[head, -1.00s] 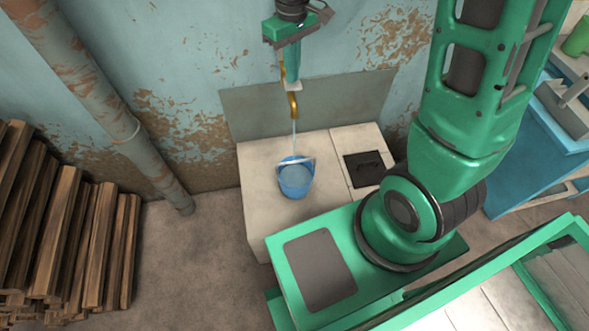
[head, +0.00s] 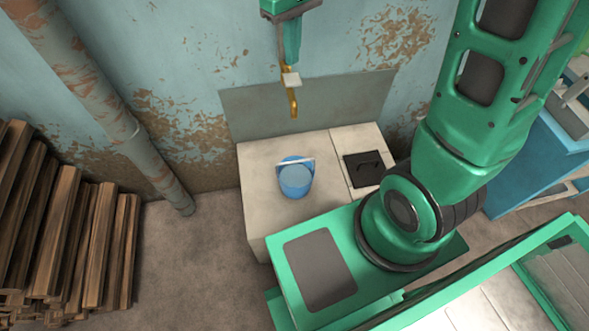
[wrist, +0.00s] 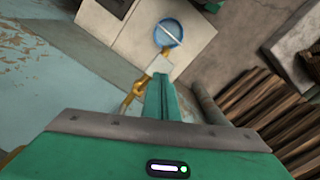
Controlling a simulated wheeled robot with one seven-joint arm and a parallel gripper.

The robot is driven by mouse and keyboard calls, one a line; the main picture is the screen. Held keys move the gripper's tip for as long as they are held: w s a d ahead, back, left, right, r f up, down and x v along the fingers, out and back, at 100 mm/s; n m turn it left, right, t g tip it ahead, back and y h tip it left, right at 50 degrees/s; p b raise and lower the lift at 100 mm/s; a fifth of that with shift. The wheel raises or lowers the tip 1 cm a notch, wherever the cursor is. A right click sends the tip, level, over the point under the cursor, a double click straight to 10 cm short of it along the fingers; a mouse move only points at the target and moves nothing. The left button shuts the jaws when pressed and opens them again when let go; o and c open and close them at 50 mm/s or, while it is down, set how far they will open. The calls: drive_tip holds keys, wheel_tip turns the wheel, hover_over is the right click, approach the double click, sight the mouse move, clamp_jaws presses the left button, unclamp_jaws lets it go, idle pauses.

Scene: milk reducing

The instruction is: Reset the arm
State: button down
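My gripper (head: 291,80) hangs high at the top of the head view, overlapping the brass tap (head: 293,106). In the wrist view its green fingers (wrist: 160,68) lie together and look shut, with nothing seen between them. The tap (wrist: 133,97) shows beside and behind the fingertips there; I cannot tell whether they touch it. No water stream shows below the spout. A blue bucket (head: 296,182) with a pale handle stands upright on the counter under the tap, with light blue water inside. The bucket (wrist: 168,33) also shows beyond the fingertips.
The pale counter (head: 259,217) has a black lid (head: 364,169) at its right. A rusty pipe (head: 113,112) runs down the left wall. Stacked wood (head: 65,235) fills the lower left. A blue bench (head: 540,165) stands at right. The floor between wood and counter is clear.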

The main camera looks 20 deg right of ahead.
drive_tip(key=shift+r, duration=0.75)
drive_tip(key=s+d+r+m, duration=0.2)
drive_tip(key=s+d+m, duration=0.3)
drive_tip(key=s+d, duration=0.65)
drive_tip(key=s+d+f+m, duration=0.1)
drive_tip(key=s+d+m, duration=0.1)
drive_tip(key=s, duration=0.5)
drive_tip(key=s+d+m, duration=0.3)
drive_tip(key=s, duration=0.5)
drive_tip(key=shift+d+f, duration=0.3)
drive_tip(key=shift+f, duration=0.05)
drive_tip(key=shift+w, duration=0.1)
drive_tip(key=shift+w+f, duration=0.25)
drive_tip(key=shift+w, duration=0.35)
